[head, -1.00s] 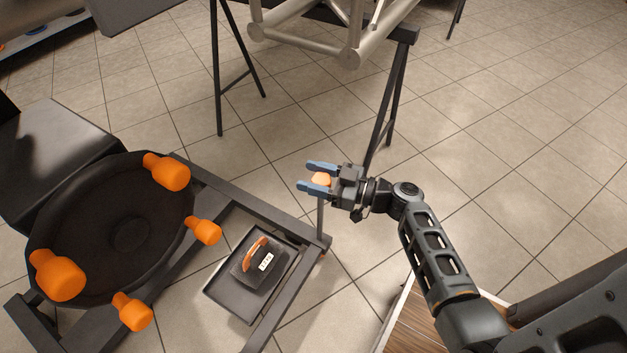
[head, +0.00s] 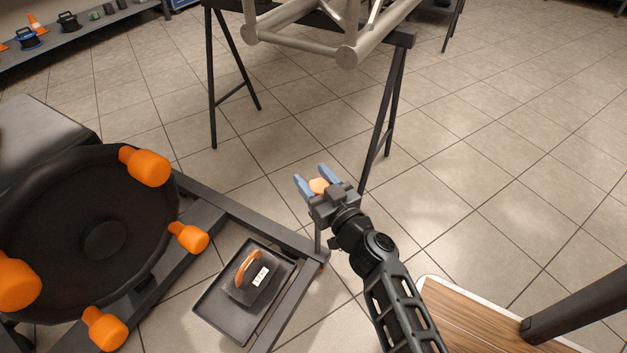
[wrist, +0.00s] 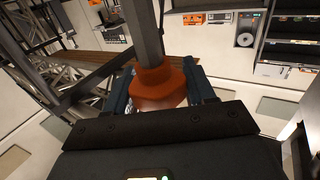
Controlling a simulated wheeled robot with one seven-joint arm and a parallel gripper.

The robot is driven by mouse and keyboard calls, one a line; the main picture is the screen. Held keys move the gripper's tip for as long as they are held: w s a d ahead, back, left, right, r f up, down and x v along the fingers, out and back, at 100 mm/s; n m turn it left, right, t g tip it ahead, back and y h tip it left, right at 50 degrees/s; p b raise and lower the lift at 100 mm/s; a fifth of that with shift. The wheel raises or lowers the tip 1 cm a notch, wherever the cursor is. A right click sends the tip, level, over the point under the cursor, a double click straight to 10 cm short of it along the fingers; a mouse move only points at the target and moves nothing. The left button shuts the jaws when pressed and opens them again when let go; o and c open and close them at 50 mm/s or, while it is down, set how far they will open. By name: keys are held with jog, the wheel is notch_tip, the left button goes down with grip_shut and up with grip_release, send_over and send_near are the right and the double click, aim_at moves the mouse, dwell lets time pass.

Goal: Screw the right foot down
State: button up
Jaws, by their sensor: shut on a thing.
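The right foot shows as a small orange handle (head: 318,186) on top of a thin upright grey rod (head: 318,237) at the front corner of the dark stand. My gripper (head: 312,174) is shut on the orange handle, one blue finger on each side. The fingers point up and slightly left in the head view. In the wrist view the flared orange handle (wrist: 158,86) sits between the blue fingers, with the grey rod (wrist: 143,30) running away from it. The rod's lower end is not clearly visible.
A large black round lamp head (head: 85,235) with several orange knobs (head: 147,167) is at left. A truss (head: 300,36) rests on a trestle (head: 385,110) ahead.

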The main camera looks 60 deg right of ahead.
jog(key=shift+s+d+m+g+h, duration=0.15)
jog(key=shift+d+m+g+h, duration=0.05)
jog(key=shift+m+g+h, duration=1.45)
jog(key=shift+s+d+m+g+h, duration=0.1)
jog(key=shift+d+m+g+h, duration=0.05)
jog(key=shift+m+g+h, duration=1.45)
jog(key=shift+s+d+f+m+g+h, duration=0.15)
jog(key=shift+m+g+h, duration=0.65)
jog(key=shift+g, duration=0.55)
jog(key=shift+s+a+r+m+g+h, duration=0.1)
jog(key=shift+m+g+h, duration=0.45)
jog(key=shift+m+g, duration=0.55)
jog(key=shift+g, duration=0.6)
jog(key=o, duration=0.9)
jog(key=shift+s, duration=0.1)
jog(key=shift+o, duration=0.2)
jog(key=s+a+p, duration=0.1)
jog(key=a+p, duration=0.1)
jog(key=a, duration=0.5)
jog(key=shift+s+a, duration=0.15)
jog(key=shift+a, duration=0.2)
